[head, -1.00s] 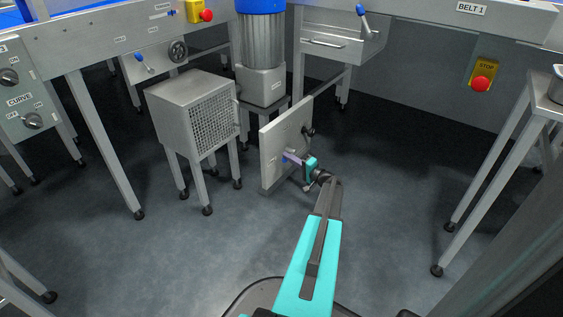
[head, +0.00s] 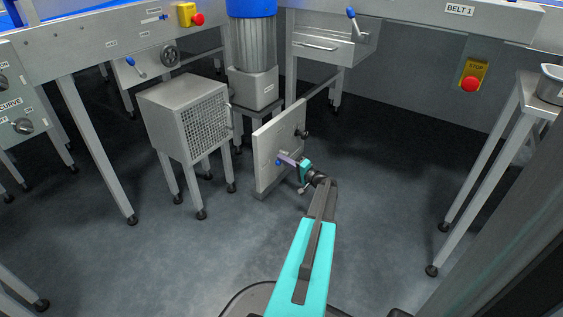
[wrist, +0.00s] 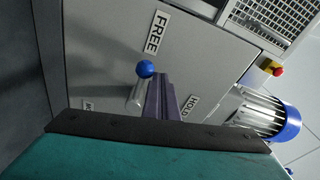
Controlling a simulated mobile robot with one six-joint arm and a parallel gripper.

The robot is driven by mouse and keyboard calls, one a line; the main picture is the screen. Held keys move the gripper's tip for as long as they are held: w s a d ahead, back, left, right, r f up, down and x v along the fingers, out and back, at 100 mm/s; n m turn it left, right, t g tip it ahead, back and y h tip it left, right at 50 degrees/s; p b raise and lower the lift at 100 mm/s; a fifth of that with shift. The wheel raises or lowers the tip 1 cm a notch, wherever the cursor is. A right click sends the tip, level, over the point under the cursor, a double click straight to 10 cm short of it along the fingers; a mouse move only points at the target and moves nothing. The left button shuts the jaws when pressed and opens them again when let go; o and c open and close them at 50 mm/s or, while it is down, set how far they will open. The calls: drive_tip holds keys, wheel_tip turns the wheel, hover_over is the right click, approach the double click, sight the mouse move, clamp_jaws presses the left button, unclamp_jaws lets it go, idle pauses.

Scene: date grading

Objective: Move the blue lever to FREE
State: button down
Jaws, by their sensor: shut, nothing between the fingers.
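The blue lever has a blue ball knob (wrist: 145,69) on a short grey shaft. It is mounted on an upright grey panel (head: 264,178), which also fills much of the wrist view. The knob lies near the FREE label (wrist: 156,31), with the shaft leaning toward that side. The HOLD label (wrist: 190,106) is off to the right. My gripper (head: 285,159) is at the panel face; its shut purple fingers (wrist: 160,88) lie just right of the lever in the wrist view. Nothing is between them. Whether they touch the lever is unclear.
A mesh-fronted grey box (head: 186,118) on legs stands left of the panel. A blue-topped motor (head: 252,60) stands behind it. Open floor (head: 385,190) lies to the right.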

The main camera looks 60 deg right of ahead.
drive_tip(key=r, duration=0.2)
drive_tip(key=w+r+p, duration=0.1)
drive_tip(key=r, duration=0.1)
drive_tip(key=shift+d, duration=0.1)
drive_tip(key=d+f+p+v, duration=0.1)
drive_tip(key=p+v, duration=0.3)
drive_tip(key=v, duration=0.6)
drive_tip(key=shift+s+f, duration=0.15)
drive_tip(key=shift+f, duration=0.2)
